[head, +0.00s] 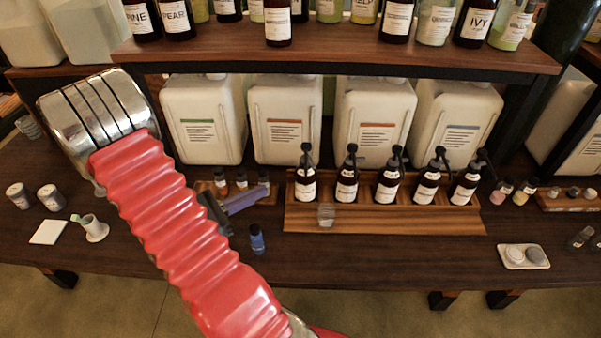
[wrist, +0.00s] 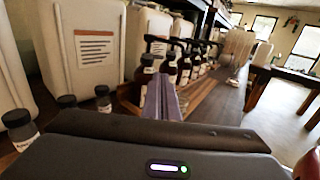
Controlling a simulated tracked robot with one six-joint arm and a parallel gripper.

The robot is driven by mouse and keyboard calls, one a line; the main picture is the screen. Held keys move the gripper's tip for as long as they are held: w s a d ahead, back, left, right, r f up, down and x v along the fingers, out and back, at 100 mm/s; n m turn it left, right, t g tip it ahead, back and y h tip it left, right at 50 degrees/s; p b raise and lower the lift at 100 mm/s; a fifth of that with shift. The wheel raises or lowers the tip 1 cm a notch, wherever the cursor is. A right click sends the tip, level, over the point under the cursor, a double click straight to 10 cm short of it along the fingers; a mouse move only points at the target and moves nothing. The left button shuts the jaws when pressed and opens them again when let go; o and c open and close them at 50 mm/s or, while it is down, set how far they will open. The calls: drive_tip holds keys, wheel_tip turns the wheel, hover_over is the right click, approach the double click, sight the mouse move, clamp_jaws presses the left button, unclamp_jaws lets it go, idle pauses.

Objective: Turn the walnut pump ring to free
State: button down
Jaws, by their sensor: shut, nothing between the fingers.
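Several dark brown pump bottles with black pump heads and white labels stand in a row in a striped wooden rack (head: 380,219) in the head view. The labels are too small to read, so I cannot tell which is the walnut pump or how its ring is set. The leftmost pump bottle (head: 305,184) is nearest my gripper (head: 262,191). My gripper's lavender fingers are shut and empty, left of the rack and apart from it in the head view. In the wrist view, the fingers (wrist: 162,80) point at the near end of the bottle row and hide part of it.
Large white jugs (head: 285,120) stand behind the rack under a shelf (head: 330,58) of bottles. Small vials (head: 242,181) stand just behind my gripper, and a blue vial (head: 257,239) stands in front. The table's front right is mostly clear around a small tray (head: 524,257).

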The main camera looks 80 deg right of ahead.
sight(311, 167)
drive_tip(key=shift+s, duration=0.1)
drive_tip(key=shift+x, duration=6.95)
